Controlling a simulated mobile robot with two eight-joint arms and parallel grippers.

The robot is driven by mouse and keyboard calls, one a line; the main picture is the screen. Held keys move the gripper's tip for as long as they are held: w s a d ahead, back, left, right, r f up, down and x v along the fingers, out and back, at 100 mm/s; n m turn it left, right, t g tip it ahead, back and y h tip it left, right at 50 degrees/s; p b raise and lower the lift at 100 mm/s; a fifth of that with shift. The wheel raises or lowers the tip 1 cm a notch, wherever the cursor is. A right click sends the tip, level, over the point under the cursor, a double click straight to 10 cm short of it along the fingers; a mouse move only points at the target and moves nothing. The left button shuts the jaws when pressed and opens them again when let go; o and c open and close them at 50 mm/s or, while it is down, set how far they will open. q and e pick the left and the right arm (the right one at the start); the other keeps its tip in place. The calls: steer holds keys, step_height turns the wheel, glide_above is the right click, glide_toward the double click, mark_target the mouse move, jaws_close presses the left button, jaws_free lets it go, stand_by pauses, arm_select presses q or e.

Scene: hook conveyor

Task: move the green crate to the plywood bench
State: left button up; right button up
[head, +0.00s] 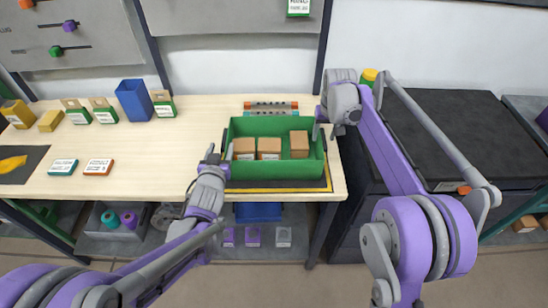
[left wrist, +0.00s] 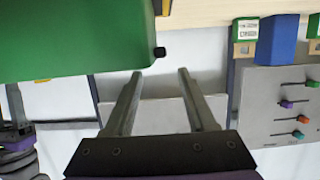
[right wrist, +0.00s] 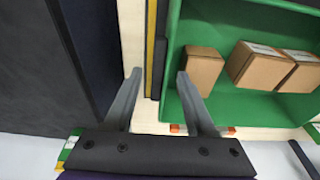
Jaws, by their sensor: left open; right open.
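The green crate (head: 275,171) stands upright on a dark mat with a yellow stripe at the right end of the plywood bench (head: 140,175). Several brown boxes (head: 269,148) are in it. My left gripper (head: 212,156) is open at the crate's left end; in the left wrist view the crate (left wrist: 70,35) is left of the open fingers (left wrist: 160,74). My right gripper (head: 326,124) is open at the crate's right end. In the right wrist view the crate's end wall (right wrist: 173,40) appears between the open fingers (right wrist: 158,74), though contact cannot be told.
A dark cabinet (head: 450,130) stands right of the bench. A blue bin (head: 135,100) and several small boxes line the bench's back left. A black mat (head: 18,165) lies at the far left. The bench middle is clear.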

arm_select(q)
steer(key=v, duration=0.5)
arm_select(e)
step_height(320, 180, up, 12)
steer(key=s, duration=0.2)
steer(key=shift+s, duration=0.15)
steer(key=shift+f, duration=0.15)
steer(key=s+d+f+t, duration=0.1)
steer(key=s+f, duration=0.1)
steer(key=s, duration=0.7)
steer(key=s+d+f+t, duration=0.1)
steer(key=s+f, duration=0.1)
steer(key=s, duration=0.7)
arm_select(q)
steer(key=s+a+f+g, duration=0.1)
steer(key=s+f+g, duration=0.2)
steer(key=s, duration=0.9)
steer(key=s+a+f+g, duration=0.1)
steer(key=s+g, duration=0.5)
steer(key=s, duration=0.6)
steer(key=shift+f, duration=0.9)
arm_select(e)
steer(key=s+f+t, duration=0.1)
steer(key=s+f, duration=1)
steer(key=s, duration=0.4)
steer(key=shift+s+f, duration=0.2)
steer(key=shift+f, duration=0.2)
